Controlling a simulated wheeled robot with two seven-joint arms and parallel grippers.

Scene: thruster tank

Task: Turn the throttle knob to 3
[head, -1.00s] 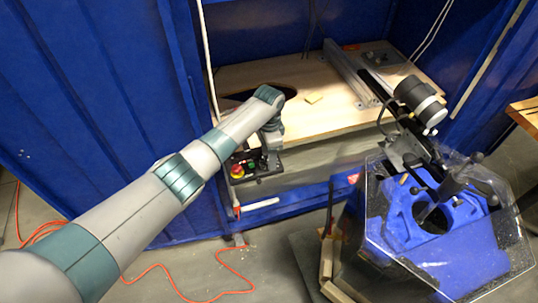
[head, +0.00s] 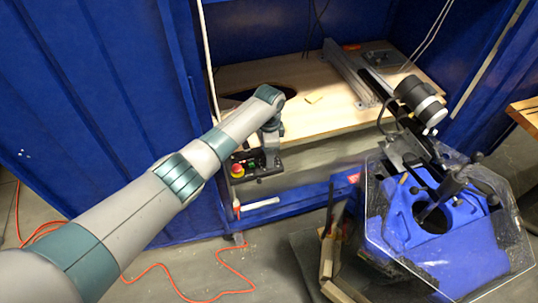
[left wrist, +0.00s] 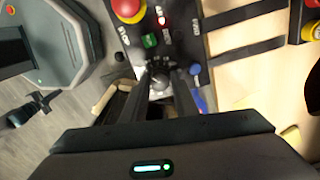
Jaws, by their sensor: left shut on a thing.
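The control box (head: 244,170) is fixed at the front edge of the wooden bench, and its black panel (left wrist: 128,12) shows in the left wrist view. The throttle knob (left wrist: 160,80) is a small grey and black knob low on that panel. My left gripper (left wrist: 160,75) has its two dark fingers closed on the knob, one on each side. In the head view the left gripper (head: 268,158) is mostly hidden behind its own wrist at the box. I cannot read the knob's setting. My right gripper is not in view.
A red emergency button (left wrist: 128,8) and a green button (left wrist: 149,40) sit near the knob on the panel. A blue machine under a clear hexagonal cover (head: 445,230) stands at the right. An orange cable (head: 190,292) lies on the floor.

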